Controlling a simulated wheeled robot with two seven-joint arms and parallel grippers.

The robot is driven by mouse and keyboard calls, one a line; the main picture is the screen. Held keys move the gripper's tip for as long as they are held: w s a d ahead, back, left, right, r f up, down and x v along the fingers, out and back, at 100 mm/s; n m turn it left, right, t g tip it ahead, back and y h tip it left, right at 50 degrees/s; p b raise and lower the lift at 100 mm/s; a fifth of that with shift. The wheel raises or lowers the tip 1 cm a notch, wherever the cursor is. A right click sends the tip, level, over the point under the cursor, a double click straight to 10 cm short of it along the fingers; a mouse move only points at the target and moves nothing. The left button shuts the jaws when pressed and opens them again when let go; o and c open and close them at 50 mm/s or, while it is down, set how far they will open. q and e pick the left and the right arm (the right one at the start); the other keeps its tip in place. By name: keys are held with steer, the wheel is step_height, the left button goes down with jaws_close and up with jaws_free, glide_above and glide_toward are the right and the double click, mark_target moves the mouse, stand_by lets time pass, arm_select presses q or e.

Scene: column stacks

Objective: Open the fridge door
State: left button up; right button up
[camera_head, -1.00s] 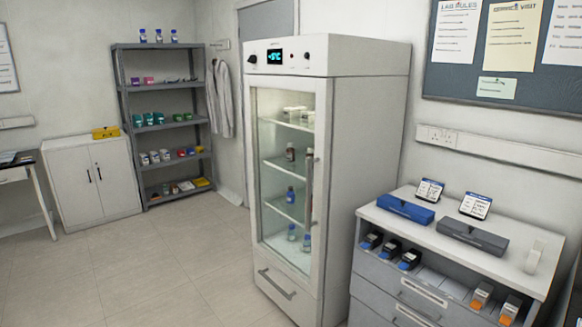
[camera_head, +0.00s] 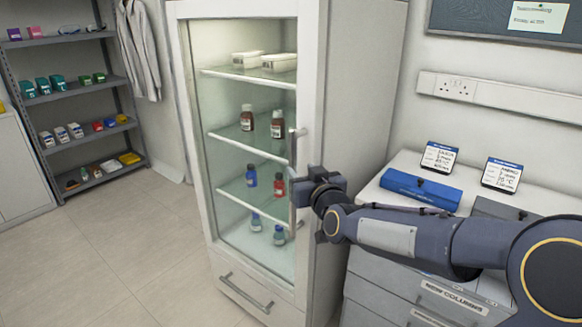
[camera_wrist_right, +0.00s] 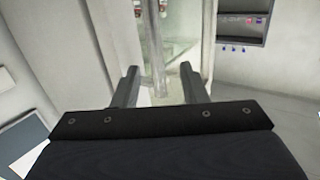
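The fridge (camera_head: 355,80) is a tall white cabinet. Its glass-fronted door (camera_head: 312,60) looks shut. A vertical bar handle (camera_head: 293,150) runs along the door's right side, its lower part partly hidden by my gripper. My right gripper (camera_head: 298,190) is at the handle's height, reaching in from the right. In the right wrist view, my gripper's two fingers (camera_wrist_right: 158,72) are apart, and the handle (camera_wrist_right: 154,50) stands between them with gaps visible on both sides. My left gripper is not in view.
Bottles and white boxes stand on the shelves behind the glass. To the right, a drawer cabinet (camera_head: 370,262) holds a blue case (camera_head: 421,189) and small signs, with my right arm above it. A grey shelf rack (camera_head: 75,88) stands at the far left. The floor (camera_head: 130,240) before the fridge is clear.

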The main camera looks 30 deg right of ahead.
mark_target(294, 157)
steer(key=shift+w+d+r, duration=0.15)
steer(key=shift+w+d, duration=0.1)
steer(key=shift+w, duration=0.25)
steer(key=shift+w+d+r, duration=0.15)
steer(key=shift+w+d, duration=0.05)
steer(key=shift+w, duration=0.3)
steer(key=w, duration=0.3)
steer(key=w+d+p, duration=0.1)
steer(key=w, duration=0.2)
steer(key=shift+w+d, duration=0.15)
steer(key=shift+w, duration=0.1)
jaws_close()
